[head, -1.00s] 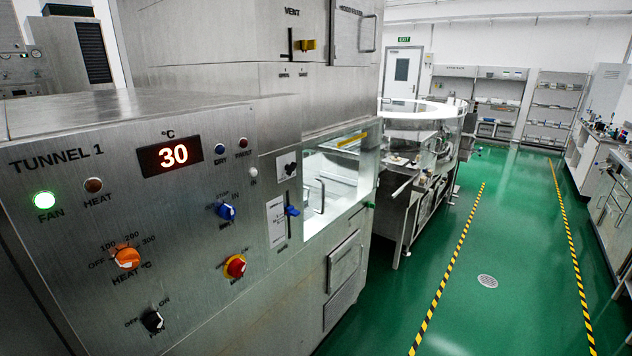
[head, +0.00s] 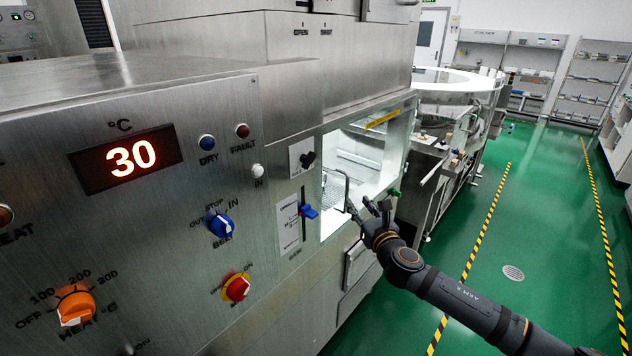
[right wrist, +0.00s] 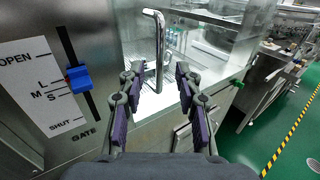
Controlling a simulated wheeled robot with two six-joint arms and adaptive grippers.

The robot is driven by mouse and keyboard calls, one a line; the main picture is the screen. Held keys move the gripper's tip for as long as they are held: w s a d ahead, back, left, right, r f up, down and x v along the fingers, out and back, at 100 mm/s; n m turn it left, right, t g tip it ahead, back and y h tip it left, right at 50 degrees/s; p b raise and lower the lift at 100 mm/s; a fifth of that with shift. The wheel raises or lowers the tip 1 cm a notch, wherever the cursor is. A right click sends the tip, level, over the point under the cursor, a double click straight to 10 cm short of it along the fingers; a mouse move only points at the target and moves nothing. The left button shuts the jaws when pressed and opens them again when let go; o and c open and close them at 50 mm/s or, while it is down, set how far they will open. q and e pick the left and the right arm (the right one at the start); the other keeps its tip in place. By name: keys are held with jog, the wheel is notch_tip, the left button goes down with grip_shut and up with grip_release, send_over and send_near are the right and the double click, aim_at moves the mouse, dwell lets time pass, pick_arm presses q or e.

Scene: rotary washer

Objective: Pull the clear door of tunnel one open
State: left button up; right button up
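The clear door (head: 370,168) of tunnel one is a see-through pane in the lit opening on the machine's side; it looks shut. Its upright metal bar handle (head: 346,190) is near the pane's left edge. The handle (right wrist: 158,45) also shows large in the right wrist view. My right gripper (head: 366,206) is at the door's lower front, close to the handle. In the right wrist view my right gripper (right wrist: 157,70) is open, and the handle's lower part appears between its fingertips. I cannot tell whether they touch it. My left gripper is not in view.
A blue gate slider (head: 309,211) sits on the panel left of the door, with a blue belt knob (head: 219,223) and a red-yellow switch (head: 236,287) further left. A green knob (head: 395,192) is at the door's right. Green floor (head: 480,270) to the right is clear.

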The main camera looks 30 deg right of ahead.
aim_at(348, 187)
jog(key=w+p, duration=0.1)
jog(key=w, duration=0.2)
jog(key=w+d+p, duration=0.1)
jog(key=w, duration=0.2)
jog(key=w+p, duration=0.1)
jog(key=w, duration=0.2)
jog(key=shift+d+r+p, duration=0.3)
jog(key=shift+d+r, duration=0.05)
jog(key=shift+d, duration=0.05)
jog(key=shift+w+d+f, duration=0.1)
jog(key=shift+w+f, duration=0.05)
jog(key=shift+w, duration=0.2)
jog(key=shift+c, duration=0.2)
grip_shut()
